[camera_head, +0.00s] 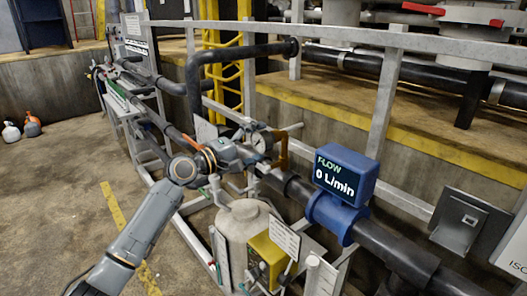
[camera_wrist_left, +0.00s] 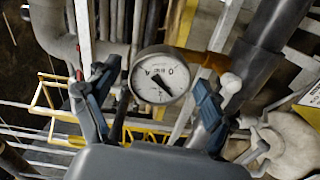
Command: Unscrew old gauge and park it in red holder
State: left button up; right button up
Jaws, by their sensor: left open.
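The old gauge (camera_head: 262,140) is a round dial with a white face, mounted on the pipework in the middle of the head view. In the left wrist view, the gauge (camera_wrist_left: 160,75) shows its dark needle and lies between my two fingers in the picture. My left gripper (camera_head: 247,152) is at the gauge with its fingers spread apart. In the wrist view, the left gripper (camera_wrist_left: 152,82) has a finger on each side of the dial, with gaps visible. I cannot tell the depth between fingertips and gauge. I cannot make out a red holder. My right gripper is not in view.
A blue flow meter (camera_head: 345,178) reading 0 L/min sits on the dark pipe to the right. A pale tank (camera_head: 243,225) and a yellow box (camera_head: 268,258) stand below the gauge. Grey rails (camera_head: 385,95) run behind. Open floor (camera_head: 60,190) lies left.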

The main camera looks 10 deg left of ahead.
pick_arm(q)
jog(key=shift+m, duration=0.3)
jog(key=m+b, duration=0.2)
jog(key=b, duration=0.1)
jog(key=m+b, duration=0.1)
jog(key=b, duration=0.1)
jog(key=shift+f+m, duration=0.25)
jog(key=shift+m, duration=0.15)
jog(key=shift+r+m+b, duration=0.25)
jog(key=shift+m+b, duration=0.3)
jog(key=shift+m, duration=0.15)
jog(key=m+b, duration=0.1)
jog(key=b, duration=0.1)
jog(key=m+b, duration=0.1)
jog(key=m, duration=0.1)
jog(key=shift+f+m+b, duration=0.2)
jog(key=shift+m+b, duration=0.1)
jog(key=shift+b, duration=0.1)
jog(key=shift+r+m+b, duration=0.15)
jog(key=shift+m+b, duration=0.2)
jog(key=shift+m, duration=0.25)
jog(key=shift+r, duration=0.1)
jog(key=shift+c, duration=0.4)
